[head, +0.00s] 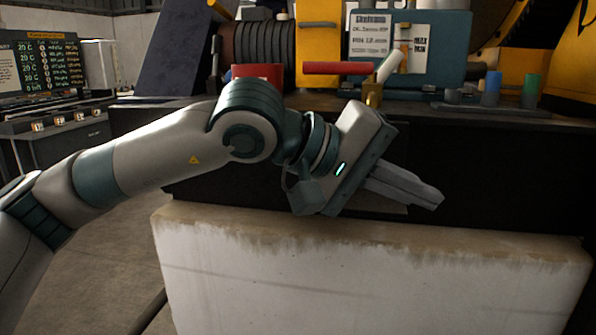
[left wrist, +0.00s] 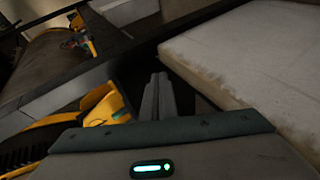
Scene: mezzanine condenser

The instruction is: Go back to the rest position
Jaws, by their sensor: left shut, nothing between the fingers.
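My left arm comes in from the left in the head view, and its gripper (head: 422,192) points right and slightly down, above the pale concrete block (head: 370,285). The fingers are together with nothing between them. In the left wrist view the shut fingers (left wrist: 158,92) show in the middle, with the pale block (left wrist: 245,50) to their right. My right gripper is in neither view.
Behind the gripper is a dark bench (head: 500,118). On it stand a red-handled valve (head: 338,68), a teal panel with labels (head: 440,42) and small coloured cylinders (head: 492,88). A control desk with a screen (head: 42,66) stands at the far left.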

